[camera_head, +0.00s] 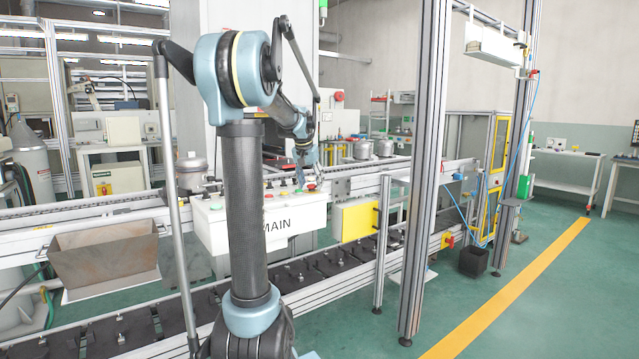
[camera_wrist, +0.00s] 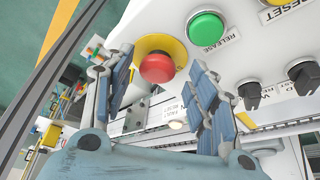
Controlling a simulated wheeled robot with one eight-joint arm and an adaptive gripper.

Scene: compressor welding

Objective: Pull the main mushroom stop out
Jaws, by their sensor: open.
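The mushroom stop (camera_wrist: 157,67) is a red round button on a yellow round base, on the white control panel (camera_wrist: 150,15). In the wrist view it is just beyond and between the open fingers of my gripper (camera_wrist: 163,92). The fingers stand one on each side, and neither clearly touches it. In the head view my gripper (camera_head: 308,165) is over the right end of the white box marked MAIN (camera_head: 290,222). The red stop (camera_head: 312,187) shows there just below the gripper. Whether it is pressed in or out I cannot tell.
In the head view a yellow box (camera_head: 355,220) and an aluminium post (camera_head: 427,180) stand right of the panel.

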